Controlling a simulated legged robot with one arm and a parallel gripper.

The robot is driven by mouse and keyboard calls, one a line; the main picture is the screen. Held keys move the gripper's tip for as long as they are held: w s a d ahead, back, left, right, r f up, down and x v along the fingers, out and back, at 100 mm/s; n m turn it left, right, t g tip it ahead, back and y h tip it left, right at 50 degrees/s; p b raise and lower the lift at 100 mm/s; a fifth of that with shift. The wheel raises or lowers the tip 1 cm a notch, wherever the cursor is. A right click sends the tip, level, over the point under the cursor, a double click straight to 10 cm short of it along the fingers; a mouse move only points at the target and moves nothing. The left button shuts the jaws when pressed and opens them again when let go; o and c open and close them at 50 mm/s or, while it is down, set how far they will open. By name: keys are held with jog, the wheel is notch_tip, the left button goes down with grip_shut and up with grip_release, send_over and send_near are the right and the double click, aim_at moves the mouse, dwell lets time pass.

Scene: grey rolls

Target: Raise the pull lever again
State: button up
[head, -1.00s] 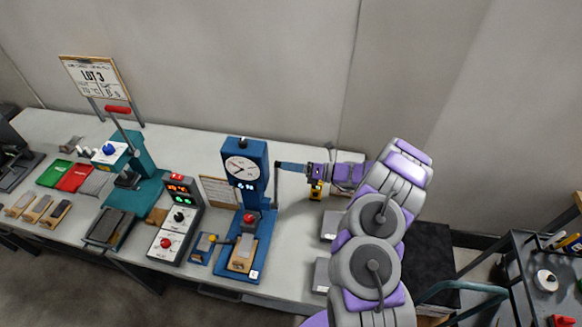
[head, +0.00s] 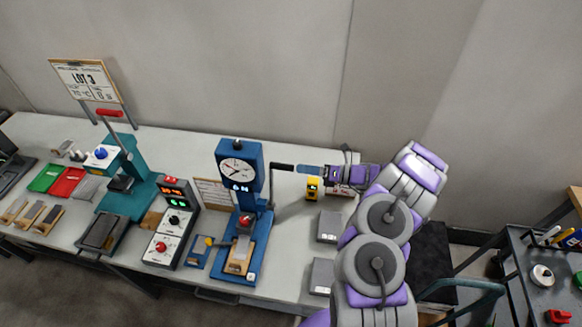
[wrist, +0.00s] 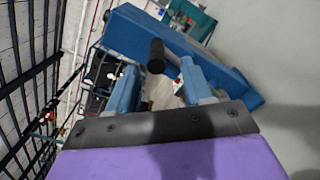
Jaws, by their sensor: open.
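The pull lever is on the right side of the blue gauge press (head: 240,165). Its arm stands upright and ends in a black handle (head: 283,166) that points right, level with the dial. My gripper (head: 301,168) is at the right of the handle's free end, with a small gap visible in the head view. In the wrist view, the black handle (wrist: 156,55) shows ahead, between the two blue fingers (wrist: 158,68). The fingers are apart and hold nothing. The press body (wrist: 180,50) lies beyond, tilted across the view.
A yellow device (head: 313,188) stands on the bench below my gripper. Two grey boxes (head: 328,226) lie near the bench's right edge. A teal press (head: 130,170) with a red-handled lever and a control box (head: 171,225) stand to the left.

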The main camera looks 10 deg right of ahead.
jog(key=v, duration=1.1)
jog(key=shift+w, duration=0.1)
jog(key=s+a+r+n+g+b, duration=0.3)
jog(key=a+r+n+g, duration=0.55)
jog(key=a, duration=0.65)
jog(key=s+a+r+n+g+h+b, duration=0.3)
jog(key=s+a+r+n+h, duration=0.15)
jog(key=s+a+n, duration=0.5)
jog(key=s+f+n+h+b, duration=0.1)
jog(key=s+n+h+b, duration=0.45)
jog(key=s, duration=0.85)
jog(key=s+d+f+n+t+h+b, duration=0.1)
jog(key=s+d+f+n+t+h, duration=0.1)
jog(key=s+d+f+n+h, duration=0.3)
jog(key=s+d+n+h, duration=0.1)
jog(key=s+d+n, duration=0.2)
jog(key=s, duration=0.3)
jog(key=shift+d+n+b, duration=0.2)
jog(key=shift+n+b, duration=0.1)
jog(key=shift+n, duration=0.25)
